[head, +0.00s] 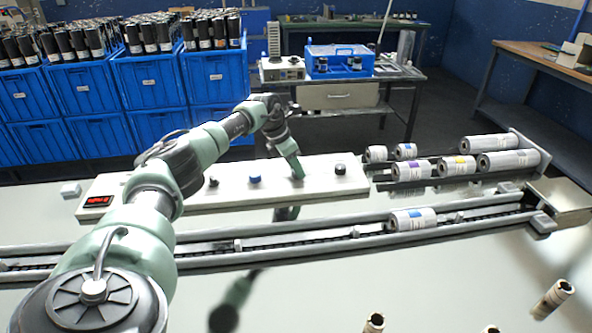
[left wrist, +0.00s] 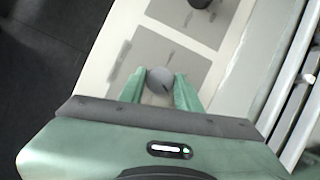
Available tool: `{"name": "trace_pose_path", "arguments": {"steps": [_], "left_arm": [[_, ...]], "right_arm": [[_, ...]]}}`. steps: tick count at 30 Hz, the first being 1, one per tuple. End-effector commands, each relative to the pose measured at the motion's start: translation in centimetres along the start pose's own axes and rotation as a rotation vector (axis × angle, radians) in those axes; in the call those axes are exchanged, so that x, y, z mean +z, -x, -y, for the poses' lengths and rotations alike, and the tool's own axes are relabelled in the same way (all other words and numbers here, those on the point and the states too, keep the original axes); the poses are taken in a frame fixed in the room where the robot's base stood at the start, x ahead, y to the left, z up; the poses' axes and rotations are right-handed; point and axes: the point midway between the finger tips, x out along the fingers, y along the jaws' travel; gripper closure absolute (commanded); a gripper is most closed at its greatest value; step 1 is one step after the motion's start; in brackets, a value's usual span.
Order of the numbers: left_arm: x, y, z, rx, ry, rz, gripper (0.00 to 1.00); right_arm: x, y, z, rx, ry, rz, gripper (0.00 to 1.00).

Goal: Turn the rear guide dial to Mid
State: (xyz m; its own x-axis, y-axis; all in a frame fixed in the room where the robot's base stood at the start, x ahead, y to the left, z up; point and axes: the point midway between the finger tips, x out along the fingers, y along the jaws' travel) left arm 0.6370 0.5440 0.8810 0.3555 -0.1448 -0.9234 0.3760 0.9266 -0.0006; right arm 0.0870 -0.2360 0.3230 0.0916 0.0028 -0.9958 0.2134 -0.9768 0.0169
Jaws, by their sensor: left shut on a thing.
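A long white control panel (head: 235,192) lies across the far side of the table. My left gripper (head: 298,175) points down onto the panel between the blue knob and the right black knob. In the left wrist view its green fingers are shut on a round grey dial (left wrist: 160,78), one on each side. A dark mark shows on the dial's top. Labels are too small to read, and the head view hides the dial behind the gripper. My right gripper is out of view.
A red display (head: 98,201) sits at the panel's left end. A conveyor (head: 300,246) with a wrapped roll (head: 412,219) runs in front of the panel. Several rolls lie on a rack to the right. Blue crates (head: 85,85) stand behind.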

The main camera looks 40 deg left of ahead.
Motion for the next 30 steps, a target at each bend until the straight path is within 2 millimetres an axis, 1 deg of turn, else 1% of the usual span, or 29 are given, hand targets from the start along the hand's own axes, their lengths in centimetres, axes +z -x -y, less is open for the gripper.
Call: {"name": "trace_pose_path", "arguments": {"steps": [16, 17, 18, 19, 27, 30], "left_arm": [[-0.07, -0.04, -0.01, -0.010, -0.027, -0.003, 1.00], [-0.07, -0.04, -0.01, -0.010, -0.026, -0.003, 0.64], [-0.07, -0.04, -0.01, -0.010, -0.026, -0.003, 0.53], [-0.07, -0.04, -0.01, -0.010, -0.026, -0.003, 0.45], [-0.05, -0.02, -0.02, -0.010, -0.025, -0.002, 0.45], [-0.04, 0.36, -0.08, -0.009, -0.025, -0.001, 0.45]], "right_arm": [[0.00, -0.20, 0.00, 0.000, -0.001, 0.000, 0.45], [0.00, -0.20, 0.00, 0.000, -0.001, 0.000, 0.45], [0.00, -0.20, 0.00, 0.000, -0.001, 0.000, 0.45], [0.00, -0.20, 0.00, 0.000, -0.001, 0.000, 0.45], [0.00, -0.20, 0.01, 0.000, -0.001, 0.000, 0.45], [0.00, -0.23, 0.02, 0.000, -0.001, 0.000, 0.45]]}}
